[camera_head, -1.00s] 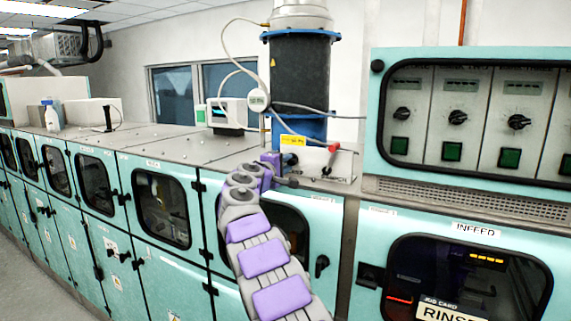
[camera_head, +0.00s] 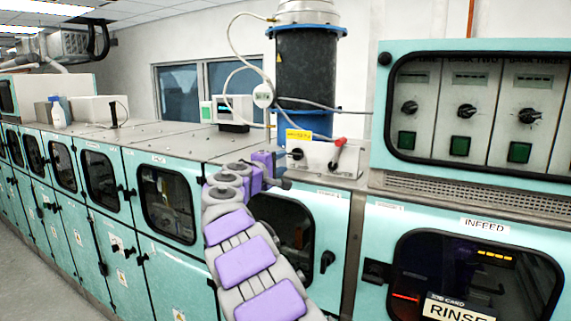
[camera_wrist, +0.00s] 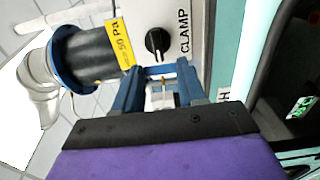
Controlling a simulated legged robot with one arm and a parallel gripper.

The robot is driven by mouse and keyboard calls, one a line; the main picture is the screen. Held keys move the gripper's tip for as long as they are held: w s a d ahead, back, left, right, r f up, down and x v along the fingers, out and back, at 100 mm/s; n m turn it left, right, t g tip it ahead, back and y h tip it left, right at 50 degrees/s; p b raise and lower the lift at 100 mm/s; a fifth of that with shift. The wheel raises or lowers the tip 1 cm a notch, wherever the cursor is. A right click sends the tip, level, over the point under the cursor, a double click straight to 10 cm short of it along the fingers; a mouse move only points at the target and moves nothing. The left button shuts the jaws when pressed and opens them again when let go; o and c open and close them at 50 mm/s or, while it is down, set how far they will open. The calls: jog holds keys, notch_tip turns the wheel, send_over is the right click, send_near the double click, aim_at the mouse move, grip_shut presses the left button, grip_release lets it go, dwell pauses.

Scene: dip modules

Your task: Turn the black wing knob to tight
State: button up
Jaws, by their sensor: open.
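The black wing knob (camera_wrist: 157,42) sits on the face of a pale box (camera_wrist: 183,22) lettered CLAMP in the wrist view. Its wing runs roughly up and down in that picture. In the head view the knob (camera_head: 297,154) is small, on the box (camera_head: 322,160) at the foot of the dark cylinder. My gripper (camera_wrist: 158,76) is open, its blue fingers short of the knob and apart from it, with nothing between them that I can tell is held. In the head view my gripper (camera_head: 284,183) is just left of and below the box; its fingers are hard to make out.
A red-handled lever (camera_head: 339,146) stands right of the knob. A yellow 50 Pa tag (camera_wrist: 124,43) is beside it. The dark cylinder (camera_head: 305,75) rises behind. A control panel (camera_head: 475,110) stands to the right. The bench top (camera_head: 160,135) on the left is mostly clear.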

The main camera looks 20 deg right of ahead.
jog(key=v, duration=1)
jog(key=shift+a+b, duration=0.3)
jog(key=shift+a, duration=0.1)
jog(key=shift+s+f, duration=0.1)
jog(key=shift+s, duration=0.1)
jog(key=s+d+f+m+g+y+b, duration=0.25)
jog(key=s+d+f+g, duration=0.2)
jog(key=s+f, duration=0.5)
jog(key=s+d+f+m+g+y+b, duration=0.1)
jog(key=s+d+f+m+g+y, duration=0.15)
jog(key=s+d+f+m, duration=0.7)
jog(key=s+a+f+n+g+y+b, duration=0.1)
jog(key=s+a+f+g+y, duration=0.1)
jog(key=s+a+f, duration=0.4)
jog(key=s+a+f+n+g+y+b, duration=0.1)
jog(key=s+a+f+y, duration=0.3)
jog(key=s, duration=1.2)
jog(key=s+a+f+n+g+y+b, duration=0.2)
jog(key=s+a+f+y, duration=0.1)
jog(key=s+a+f, duration=0.7)
jog(key=shift+s+a+g, duration=0.4)
jog(key=shift+s+a, duration=0.4)
jog(key=shift+a, duration=0.45)
jog(key=shift+f, duration=0.1)
